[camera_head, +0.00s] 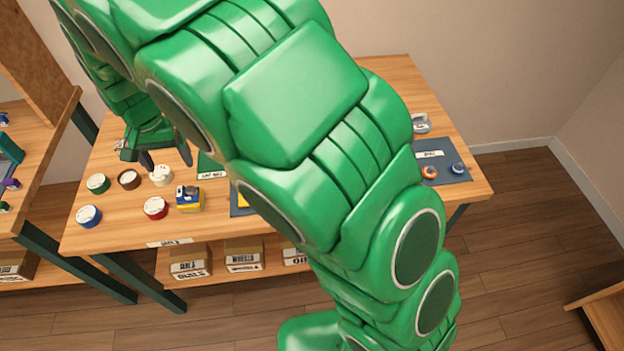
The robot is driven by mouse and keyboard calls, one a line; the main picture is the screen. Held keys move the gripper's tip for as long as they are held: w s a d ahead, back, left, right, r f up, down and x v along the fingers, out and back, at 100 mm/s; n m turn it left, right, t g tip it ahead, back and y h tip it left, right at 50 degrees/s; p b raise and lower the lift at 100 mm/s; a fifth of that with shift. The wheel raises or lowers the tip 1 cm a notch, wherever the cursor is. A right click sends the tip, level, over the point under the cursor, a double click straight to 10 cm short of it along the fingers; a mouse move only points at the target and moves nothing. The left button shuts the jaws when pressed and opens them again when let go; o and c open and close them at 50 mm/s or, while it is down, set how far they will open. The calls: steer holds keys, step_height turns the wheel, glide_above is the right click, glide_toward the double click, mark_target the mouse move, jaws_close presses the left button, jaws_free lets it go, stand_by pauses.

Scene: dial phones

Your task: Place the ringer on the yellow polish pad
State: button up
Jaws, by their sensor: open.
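A small dark-blue part with a pale top and white label (187,191), which looks like the ringer, sits on a yellow block or pad (190,207) near the table's front left. I cannot read the label. Another yellow patch (242,199) shows on a dark blue mat, mostly hidden behind my arm; I cannot tell which yellow thing is the polish pad. My gripper (166,160) is open and pointing down at the left of the table, behind the blue part. It looks empty and apart from that part.
Lidded round tins stand on the left: green (98,184), brown (129,179), white (161,175), red (155,208) and blue (89,216). A dark mat (455,172) with small round parts lies right. My arm hides the table's middle.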

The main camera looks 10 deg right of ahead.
steer(key=shift+d, duration=0.1)
steer(key=s+d+r, duration=0.3)
steer(key=d, duration=0.6)
steer(key=s+d+r, duration=0.2)
steer(key=d+r, duration=0.1)
steer(key=d, duration=0.5)
steer(key=s+d+r, duration=0.3)
steer(key=d+r, duration=0.1)
steer(key=d, duration=0.5)
steer(key=s+d+g, duration=0.1)
steer(key=s+d, duration=0.5)
steer(key=s, duration=0.4)
steer(key=s+d, duration=0.7)
steer(key=s, duration=0.3)
steer(key=shift+r+g, duration=0.2)
steer(key=shift+g, duration=0.2)
